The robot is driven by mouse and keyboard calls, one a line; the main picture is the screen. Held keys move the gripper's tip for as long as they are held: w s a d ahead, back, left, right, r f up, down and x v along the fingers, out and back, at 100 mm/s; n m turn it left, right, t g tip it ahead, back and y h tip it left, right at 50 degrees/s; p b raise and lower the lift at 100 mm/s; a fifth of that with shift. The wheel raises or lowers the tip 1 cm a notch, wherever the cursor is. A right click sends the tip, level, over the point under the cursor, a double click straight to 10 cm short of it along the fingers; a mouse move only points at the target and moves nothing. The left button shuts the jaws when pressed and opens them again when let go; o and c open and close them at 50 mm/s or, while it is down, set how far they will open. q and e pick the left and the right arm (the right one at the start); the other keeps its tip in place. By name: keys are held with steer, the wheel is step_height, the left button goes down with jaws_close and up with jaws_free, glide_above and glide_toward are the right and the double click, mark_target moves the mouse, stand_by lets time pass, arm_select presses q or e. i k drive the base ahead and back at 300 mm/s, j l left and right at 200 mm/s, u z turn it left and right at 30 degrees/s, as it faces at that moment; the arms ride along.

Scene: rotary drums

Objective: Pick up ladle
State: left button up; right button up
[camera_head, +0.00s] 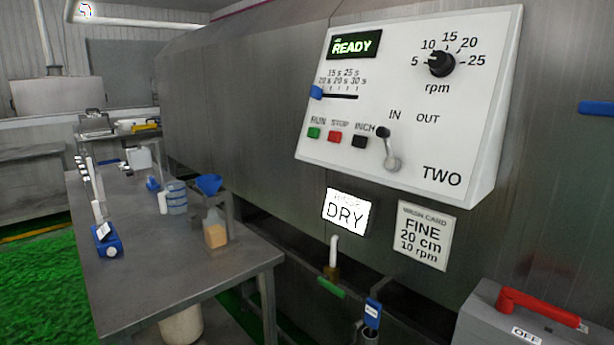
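No ladle shows plainly. A blue upright piece with a small pale label (372,314) stands at the bottom centre, just below the wash card, with a grey metal cup-like part (366,331) at its foot. It may be the ladle's handle in a holder, but its lower part is cut off by the frame edge and I cannot tell. Neither of my grippers is in view.
A control panel (400,90) reads READY. A green-handled tap (331,288) and red-handled switch box (530,318) stand nearby.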

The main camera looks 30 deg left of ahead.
mark_target(156, 147)
steer(key=j+z, duration=0.25)
steer(key=j, duration=0.25)
steer(key=k+j+z, duration=0.1)
steer(key=j+z, duration=0.2)
steer(key=j, duration=0.2)
steer(key=k+j+z, duration=0.1)
steer(key=j+z, duration=0.15)
steer(key=j, duration=0.2)
steer(key=k+j+z, duration=0.25)
steer(key=j, duration=0.2)
steer(key=i+j, duration=0.05)
steer(key=i, duration=0.05)
